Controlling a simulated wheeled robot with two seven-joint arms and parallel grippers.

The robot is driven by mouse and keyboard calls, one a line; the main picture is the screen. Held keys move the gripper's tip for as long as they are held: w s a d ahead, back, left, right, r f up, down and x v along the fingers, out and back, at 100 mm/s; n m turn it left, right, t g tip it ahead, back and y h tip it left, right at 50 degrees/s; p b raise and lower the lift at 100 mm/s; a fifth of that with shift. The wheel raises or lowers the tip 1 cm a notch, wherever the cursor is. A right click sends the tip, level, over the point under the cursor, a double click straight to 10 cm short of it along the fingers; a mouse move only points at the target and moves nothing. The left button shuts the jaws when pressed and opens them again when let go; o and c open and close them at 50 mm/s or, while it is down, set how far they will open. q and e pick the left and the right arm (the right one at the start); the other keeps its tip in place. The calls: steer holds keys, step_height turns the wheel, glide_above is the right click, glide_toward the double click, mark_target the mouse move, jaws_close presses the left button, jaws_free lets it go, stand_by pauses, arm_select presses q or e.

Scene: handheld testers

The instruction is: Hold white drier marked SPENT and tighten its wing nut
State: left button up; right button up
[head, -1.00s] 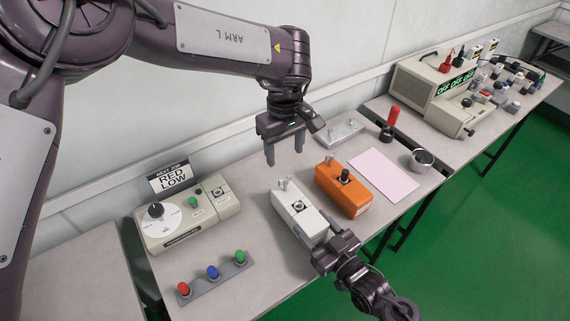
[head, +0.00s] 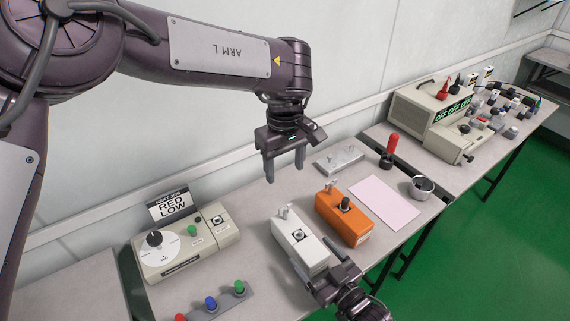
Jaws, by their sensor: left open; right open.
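A white box (head: 297,242), which fits the white drier, lies on the bench with small metal fittings (head: 284,212) at its far end. I cannot read a SPENT mark or tell which fitting is the wing nut. My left gripper (head: 285,176) is open and empty, pointing down above and behind that far end, apart from it. My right gripper (head: 322,272) is open at the near right end of the white box. Its fingers lie close to the box, but I cannot tell whether they touch it.
An orange box (head: 343,215) with a black knob stands just right of the white one. A beige dial unit (head: 165,258) and a strip of coloured buttons (head: 212,303) are left. A pink sheet (head: 384,203), metal cup (head: 421,188), red-handled tool (head: 391,148) and grey plate (head: 339,160) lie beyond.

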steer(key=v, duration=1.2)
steer(key=shift+s, duration=0.1)
